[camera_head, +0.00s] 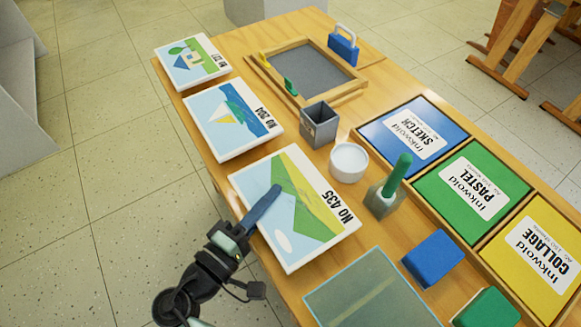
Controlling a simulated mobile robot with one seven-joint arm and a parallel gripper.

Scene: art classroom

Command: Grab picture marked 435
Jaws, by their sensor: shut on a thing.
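My gripper (263,205) reaches in from the lower left. One long blue finger lies over the picture's left part, and the jaws are shut on the panel's edge. The other finger is hidden below the panel. I cannot tell whether the panel is lifted off the table.
A grey cup (319,125), white bowl (348,162) and green-handled tool (386,195) stand right of the picture. A glassy panel (370,295) lies close below.

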